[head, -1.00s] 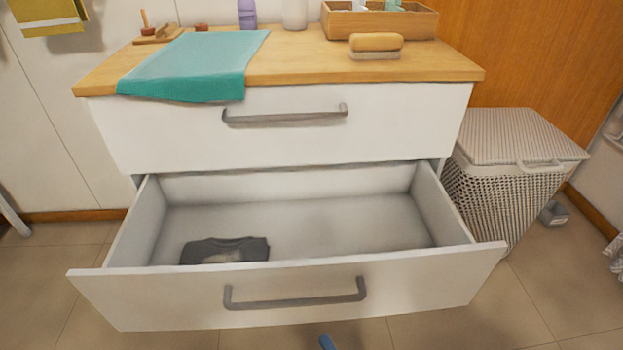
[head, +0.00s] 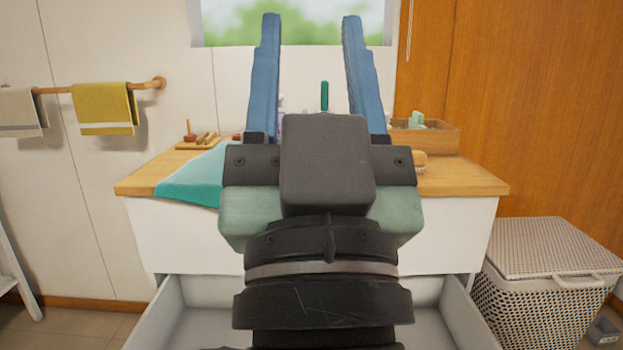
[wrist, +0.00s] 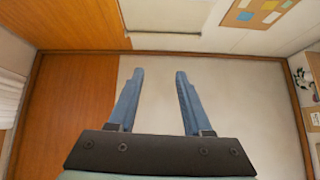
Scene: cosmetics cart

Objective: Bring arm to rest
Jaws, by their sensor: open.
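My gripper (head: 312,30) is raised upright in the middle of the head view, its two blue fingers pointing up and spread apart. It is open, with nothing between the fingers. In the wrist view the gripper (wrist: 160,75) also shows open and empty, with walls and ceiling beyond it. My arm covers the middle of the white cabinet (head: 170,235) and much of its open lower drawer (head: 175,315). The dark folded item seen earlier in the drawer is hidden or out of frame now.
The wooden cabinet top (head: 465,180) holds a teal cloth (head: 190,180) and a wooden box (head: 440,137). A lidded wicker hamper (head: 545,290) stands at right. Towels (head: 105,105) hang on a rail at left. A window (head: 310,25) is behind the gripper.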

